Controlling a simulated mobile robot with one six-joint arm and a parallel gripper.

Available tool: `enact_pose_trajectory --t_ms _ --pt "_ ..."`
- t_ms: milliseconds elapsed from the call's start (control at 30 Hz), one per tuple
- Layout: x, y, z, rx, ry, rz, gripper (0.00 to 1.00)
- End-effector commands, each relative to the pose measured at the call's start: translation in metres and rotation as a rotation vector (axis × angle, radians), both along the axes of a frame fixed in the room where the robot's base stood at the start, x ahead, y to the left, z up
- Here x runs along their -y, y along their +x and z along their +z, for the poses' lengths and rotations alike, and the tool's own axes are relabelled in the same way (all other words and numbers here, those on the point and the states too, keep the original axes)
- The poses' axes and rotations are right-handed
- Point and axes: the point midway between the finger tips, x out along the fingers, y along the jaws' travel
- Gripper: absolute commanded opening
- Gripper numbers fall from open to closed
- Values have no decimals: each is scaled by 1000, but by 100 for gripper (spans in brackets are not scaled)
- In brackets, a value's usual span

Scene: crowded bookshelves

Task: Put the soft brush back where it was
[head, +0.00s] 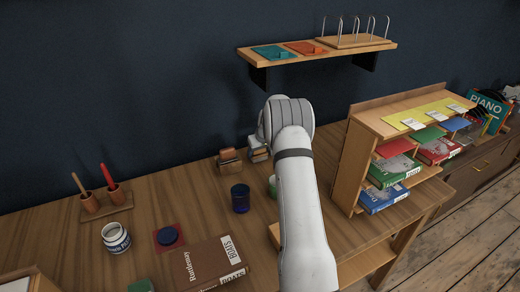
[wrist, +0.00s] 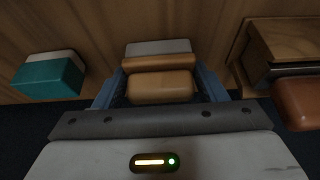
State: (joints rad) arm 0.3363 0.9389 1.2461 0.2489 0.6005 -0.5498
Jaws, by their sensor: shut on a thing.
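My gripper (wrist: 160,78) is shut on a block-shaped thing with a tan wooden body and a pale grey strip, which looks like the soft brush (wrist: 161,88). One finger is on each side of it. In the head view my arm hides the gripper and most of what it holds. Beside the arm there, a small pale grey and brown thing (head: 258,148) shows in part; I cannot tell if it is the held brush. Whether the brush touches the surface below is not clear.
A brown block-like thing (wrist: 302,100) lies close on the wrist view's right, and a teal and white block (wrist: 48,75) on its left. In the head view, a brown wooden thing (head: 229,160) and a blue cup (head: 240,198) stand left of my arm; a book rack (head: 345,165) stands right.

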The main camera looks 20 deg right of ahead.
Motion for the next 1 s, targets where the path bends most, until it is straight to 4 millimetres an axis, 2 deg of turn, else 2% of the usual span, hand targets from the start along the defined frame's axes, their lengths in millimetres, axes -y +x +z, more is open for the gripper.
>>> enact_pose_trajectory --t_ms 333,367,633,867,1000 --pt "0 1 -4 1 0 0 47" --pt "0 1 -3 1 0 1 66" --pt "-1 1 -2 1 0 1 87" --pt "-1 1 -1 1 0 1 87" --pt "-1 -1 6 3 0 1 87"
